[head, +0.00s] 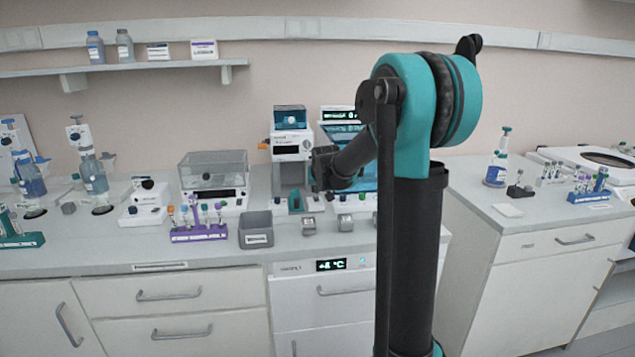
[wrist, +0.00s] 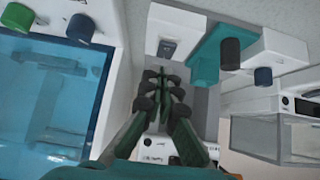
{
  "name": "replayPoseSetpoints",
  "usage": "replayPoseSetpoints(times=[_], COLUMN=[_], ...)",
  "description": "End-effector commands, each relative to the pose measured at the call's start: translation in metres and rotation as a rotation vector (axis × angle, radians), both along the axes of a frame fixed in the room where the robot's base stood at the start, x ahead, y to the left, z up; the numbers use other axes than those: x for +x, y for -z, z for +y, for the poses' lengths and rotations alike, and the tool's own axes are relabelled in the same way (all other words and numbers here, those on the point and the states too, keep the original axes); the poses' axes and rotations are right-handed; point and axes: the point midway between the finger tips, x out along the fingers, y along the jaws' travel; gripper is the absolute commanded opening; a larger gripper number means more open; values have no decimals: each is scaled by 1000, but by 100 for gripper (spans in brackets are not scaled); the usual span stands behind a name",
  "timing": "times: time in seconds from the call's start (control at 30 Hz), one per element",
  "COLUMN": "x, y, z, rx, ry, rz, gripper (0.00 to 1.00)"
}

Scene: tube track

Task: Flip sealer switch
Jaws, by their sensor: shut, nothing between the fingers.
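A white benchtop device with a dark front panel (head: 292,146), which looks like the sealer, stands against the wall in the head view. My gripper (head: 322,170) is just right of its front, partly hidden by my arm. In the wrist view the dark fingers (wrist: 160,92) of my gripper are shut and empty, over a grey surface. Just beyond them is a white block with a small dark switch-like part (wrist: 167,49). I cannot tell whether the fingers touch it, or which way the switch is set.
A teal holder with a dark-capped tube (wrist: 205,60) is close to the right of the fingers. A blue-windowed device (wrist: 45,95) stands to the left. On the bench are a grey bin (head: 256,230), a purple tube rack (head: 199,233) and small metal blocks (head: 309,225).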

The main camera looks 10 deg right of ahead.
Motion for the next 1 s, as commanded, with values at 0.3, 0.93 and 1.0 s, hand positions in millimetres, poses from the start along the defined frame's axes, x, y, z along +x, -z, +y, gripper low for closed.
replayPoseSetpoints(times=[0.3,0.93,1.0], x=[0,2,3], y=[14,17,16], z=[0,0,0], rx=[0,0,0], ry=[0,0,0], rz=[0,49,49], gripper=[0,0,0])
